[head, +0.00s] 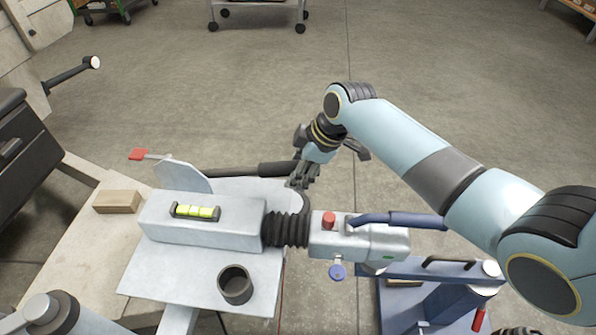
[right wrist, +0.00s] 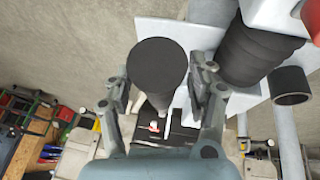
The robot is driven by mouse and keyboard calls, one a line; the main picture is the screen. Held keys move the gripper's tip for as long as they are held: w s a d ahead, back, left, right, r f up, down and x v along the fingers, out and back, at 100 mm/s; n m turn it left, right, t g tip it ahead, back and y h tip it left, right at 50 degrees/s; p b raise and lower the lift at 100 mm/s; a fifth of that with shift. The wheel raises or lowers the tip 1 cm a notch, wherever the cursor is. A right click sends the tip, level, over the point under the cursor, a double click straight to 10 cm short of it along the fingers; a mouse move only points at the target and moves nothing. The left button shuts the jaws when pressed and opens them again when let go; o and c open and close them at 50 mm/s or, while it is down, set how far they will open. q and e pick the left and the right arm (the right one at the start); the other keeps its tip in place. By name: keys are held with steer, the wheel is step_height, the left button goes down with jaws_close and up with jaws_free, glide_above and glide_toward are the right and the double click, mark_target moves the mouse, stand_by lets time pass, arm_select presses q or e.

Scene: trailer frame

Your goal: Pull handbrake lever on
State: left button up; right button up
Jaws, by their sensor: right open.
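The handbrake lever (head: 240,171) is a dark bar lying nearly level in the head view, running right from a pale upright plate (head: 180,176) on the trailer frame to a thicker black grip (head: 277,169). My right gripper (head: 301,180) is at the grip's right end, fingers pointing down. In the right wrist view the round black grip end (right wrist: 160,63) shows between the two spread fingers of my right gripper (right wrist: 163,78). The gripper is open; I cannot tell whether a finger touches the grip. My left gripper is not in view.
The silver coupling (head: 200,222) with black bellows (head: 286,230), a red button (head: 329,220) and a blue handle (head: 400,219) lies just in front of the lever. A black ring (head: 235,284) sits on the plate. A wooden block (head: 117,201) is at left.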

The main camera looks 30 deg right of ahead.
steer(key=shift+f, duration=0.15)
steer(key=shift+c, duration=0.3)
jaws_close()
